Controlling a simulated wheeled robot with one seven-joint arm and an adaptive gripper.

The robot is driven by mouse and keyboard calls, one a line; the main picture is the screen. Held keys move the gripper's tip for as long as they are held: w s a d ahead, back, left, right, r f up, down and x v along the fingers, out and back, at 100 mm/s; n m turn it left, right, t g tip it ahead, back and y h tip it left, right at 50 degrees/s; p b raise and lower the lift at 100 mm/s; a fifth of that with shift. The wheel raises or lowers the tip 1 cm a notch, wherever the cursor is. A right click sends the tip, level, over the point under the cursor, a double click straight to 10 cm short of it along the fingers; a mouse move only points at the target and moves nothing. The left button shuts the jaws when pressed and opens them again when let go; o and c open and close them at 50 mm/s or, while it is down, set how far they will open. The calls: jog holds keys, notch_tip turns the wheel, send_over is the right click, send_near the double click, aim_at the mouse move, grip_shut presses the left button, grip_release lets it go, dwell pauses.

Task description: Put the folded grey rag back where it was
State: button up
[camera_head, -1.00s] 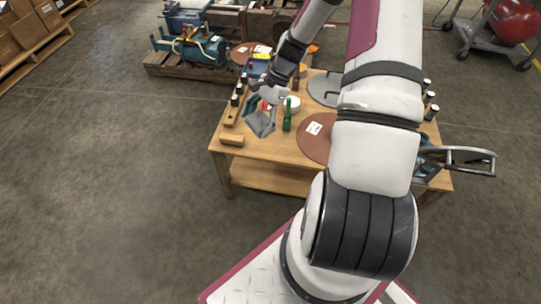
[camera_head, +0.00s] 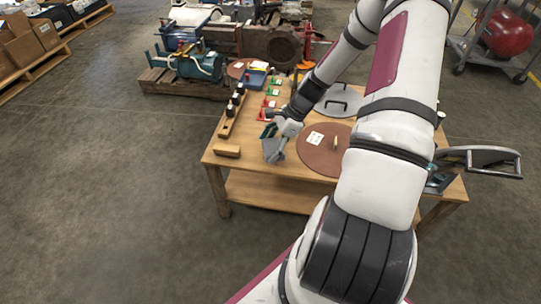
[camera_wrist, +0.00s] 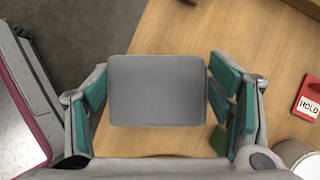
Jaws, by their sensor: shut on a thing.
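The folded grey rag (camera_wrist: 155,90) is a flat grey square in the middle of the wrist view. My gripper (camera_wrist: 157,108) has its teal-padded fingers on the left and right sides of the rag and is shut on it. In the head view my gripper (camera_head: 276,136) is over the left front part of the wooden table (camera_head: 265,170), with the grey rag (camera_head: 273,152) hanging below it. I cannot tell whether the rag touches the tabletop.
A wooden block (camera_head: 227,151) and a strip with black knobs (camera_head: 231,117) lie to the left. A brown disc (camera_head: 315,160) lies to the right, a grey lid (camera_head: 340,101) behind it.

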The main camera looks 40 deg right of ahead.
aim_at(271, 153)
jog(key=shift+f+b, duration=0.55)
jog(key=shift+f, duration=0.95)
jog(key=shift+f, duration=0.2)
jog(key=o, duration=1.1)
jog(key=shift+r, duration=0.15)
